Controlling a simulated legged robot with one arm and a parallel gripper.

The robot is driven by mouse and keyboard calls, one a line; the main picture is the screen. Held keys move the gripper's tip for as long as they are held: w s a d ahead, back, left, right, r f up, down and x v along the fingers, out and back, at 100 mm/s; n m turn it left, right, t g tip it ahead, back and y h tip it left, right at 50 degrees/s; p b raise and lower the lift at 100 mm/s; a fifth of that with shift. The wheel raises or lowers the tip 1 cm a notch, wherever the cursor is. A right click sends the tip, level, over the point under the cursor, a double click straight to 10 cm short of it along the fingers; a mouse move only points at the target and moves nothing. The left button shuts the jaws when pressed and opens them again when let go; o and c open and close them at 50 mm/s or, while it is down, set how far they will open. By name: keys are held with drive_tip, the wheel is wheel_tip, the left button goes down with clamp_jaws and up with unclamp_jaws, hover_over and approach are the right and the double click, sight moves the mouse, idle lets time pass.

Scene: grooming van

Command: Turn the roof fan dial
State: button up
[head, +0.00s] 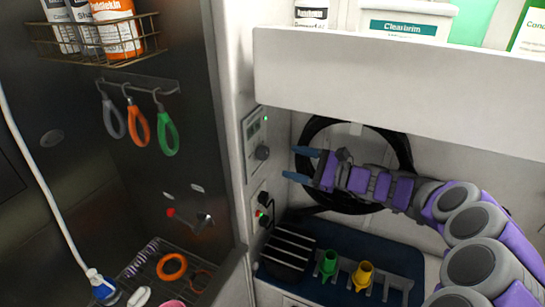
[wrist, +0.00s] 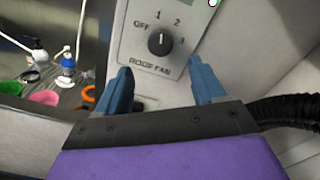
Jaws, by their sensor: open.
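The roof fan dial (wrist: 159,43) is a dark round knob with a white pointer mark, on a pale panel (wrist: 188,52) marked OFF, 1, 2, 3 and ROOF FAN. Its pointer is near the 1. In the head view the dial (head: 262,153) sits on the upper wall panel (head: 254,141), below a green light. My gripper (head: 287,163) is open and empty, reaching left toward the panel, with a gap between its blue fingertips and the dial. In the wrist view the gripper (wrist: 163,75) has its fingers spread, one to each side below the dial.
A second panel (head: 263,212) with knobs is below the first. A white shelf (head: 400,90) overhangs my arm. A black coiled hose (head: 405,150) is behind it. A dark blue tray (head: 350,245) with green and yellow nozzles lies below. A wire rack with bottles hangs at upper left.

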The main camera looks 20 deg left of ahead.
sight(267, 155)
drive_tip(key=a, duration=0.6)
drive_tip(key=shift+w+a+f, duration=0.25)
drive_tip(key=shift+a, duration=0.1)
drive_tip(key=shift+w+d+r+b, duration=0.1)
drive_tip(key=shift+d+r+b, duration=0.3)
drive_tip(key=shift+r, duration=0.15)
drive_tip(key=a, duration=0.3)
drive_tip(key=shift+f, duration=0.3)
drive_tip(key=shift+a, duration=0.1)
drive_tip(key=shift+c, duration=0.4)
drive_tip(key=shift+d, duration=0.45)
drive_tip(key=c, duration=1)
drive_tip(key=shift+n+b, duration=0.5)
drive_tip(key=shift+n, duration=0.5)
